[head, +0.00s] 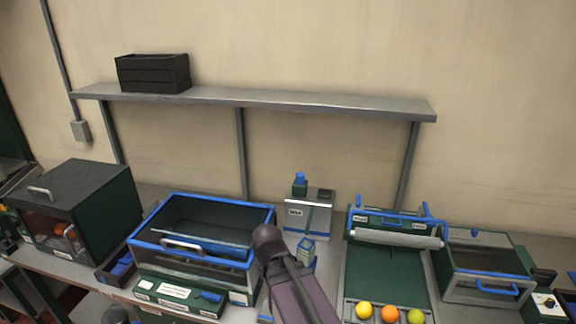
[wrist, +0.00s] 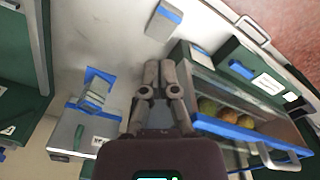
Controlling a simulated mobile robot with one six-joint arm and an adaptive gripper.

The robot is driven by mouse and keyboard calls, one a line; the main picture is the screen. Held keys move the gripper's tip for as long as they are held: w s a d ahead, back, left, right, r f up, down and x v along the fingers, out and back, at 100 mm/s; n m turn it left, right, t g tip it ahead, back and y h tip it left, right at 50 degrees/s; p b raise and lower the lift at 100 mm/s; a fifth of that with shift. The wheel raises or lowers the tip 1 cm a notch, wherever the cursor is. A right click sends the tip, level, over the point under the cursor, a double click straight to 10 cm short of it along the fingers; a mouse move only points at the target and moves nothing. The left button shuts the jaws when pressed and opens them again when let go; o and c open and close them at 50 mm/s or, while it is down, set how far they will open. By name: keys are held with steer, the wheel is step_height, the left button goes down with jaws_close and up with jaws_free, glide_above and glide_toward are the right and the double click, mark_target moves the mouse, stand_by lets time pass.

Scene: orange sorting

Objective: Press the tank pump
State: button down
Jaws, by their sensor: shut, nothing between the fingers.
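The blue-rimmed tank (head: 262,213) stands left of centre on the bench. A green panel (head: 160,290) along its front carries a white label and a blue button-like part (head: 210,296); I cannot tell for sure that this is the pump. In the wrist view the tank (wrist: 235,132) is at the right with round fruit inside, and the blue part (wrist: 241,69) shows on its green panel. My gripper (wrist: 161,64) is shut and empty, above the bench beside the tank, apart from the blue part. In the head view my arm hides the gripper.
A grey labelled unit with a blue-topped bottle (head: 299,184) stands behind my arm. A small grey-and-blue box (head: 307,248) is close beside it. A roller tray (head: 345,282) with several fruits is at the right. A dark cabinet (head: 85,190) is at the left.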

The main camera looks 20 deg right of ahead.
steer(key=w+d+r+m+t+h+p, duration=0.1)
steer(key=w+d+r+p, duration=0.4)
steer(key=w, duration=0.6)
steer(key=w+d+r+m+t+h+p, duration=0.2)
steer(key=w+d+r+p, duration=0.3)
steer(key=w+d+r, duration=0.4)
steer(key=w+d+r+m+t+h+p, duration=0.1)
steer(key=w+d+r+m+t+p, duration=0.2)
steer(key=w+d+r, duration=0.4)
steer(key=w+d+t+p, duration=0.1)
steer(key=w+p, duration=0.1)
steer(key=w, duration=0.4)
steer(key=shift+w+r+h, duration=0.2)
steer(key=shift+w+h, duration=0.15)
steer(key=shift+h, duration=0.05)
steer(key=shift+d+f, duration=0.1)
steer(key=b, duration=0.7)
glide_above(299, 176)
step_height(299, 176, down, 7)
steer(key=shift+d+f, duration=0.15)
steer(key=shift+f+b, duration=1.75)
steer(key=shift+f, duration=0.1)
